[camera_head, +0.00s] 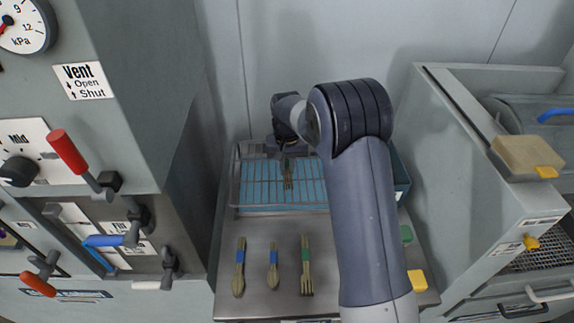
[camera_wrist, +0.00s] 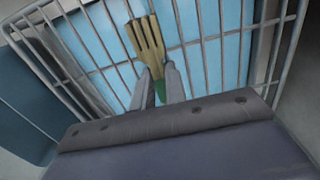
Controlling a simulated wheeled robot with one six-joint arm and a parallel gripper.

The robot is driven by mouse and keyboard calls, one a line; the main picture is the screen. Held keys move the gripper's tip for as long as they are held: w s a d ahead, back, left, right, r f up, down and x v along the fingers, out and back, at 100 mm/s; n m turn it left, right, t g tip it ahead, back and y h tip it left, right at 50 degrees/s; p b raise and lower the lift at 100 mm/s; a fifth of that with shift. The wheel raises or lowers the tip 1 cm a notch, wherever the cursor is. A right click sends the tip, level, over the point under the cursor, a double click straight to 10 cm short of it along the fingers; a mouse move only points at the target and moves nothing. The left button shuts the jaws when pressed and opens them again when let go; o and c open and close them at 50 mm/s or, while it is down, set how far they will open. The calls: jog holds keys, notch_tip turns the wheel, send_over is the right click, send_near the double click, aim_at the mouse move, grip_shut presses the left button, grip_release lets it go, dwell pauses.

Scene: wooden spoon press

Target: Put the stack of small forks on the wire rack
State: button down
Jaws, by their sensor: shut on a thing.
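My gripper (camera_head: 286,156) is shut on a stack of small forks (camera_head: 288,178) and holds it over the wire rack (camera_head: 255,190). In the wrist view the fork tines (camera_wrist: 147,38) point away from my gripper (camera_wrist: 161,80), and a green band (camera_wrist: 159,91) shows between the fingers. How many forks are in the stack cannot be told. The rack's bars (camera_wrist: 205,45) run behind the forks in the wrist view. I cannot tell whether the forks touch the bars. My arm hides the rack's right part in the head view.
A grey machine with levers stands left; an open drawer cabinet (camera_head: 440,160) stands right.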

aim_at(287, 168)
jog(key=shift+f, duration=0.1)
jog(key=c, duration=1.4)
grip_release()
jog(key=shift+c, duration=0.2)
notch_tip(287, 168, up, 12)
jog(key=shift+r+b, duration=0.2)
jog(key=shift+b, duration=0.15)
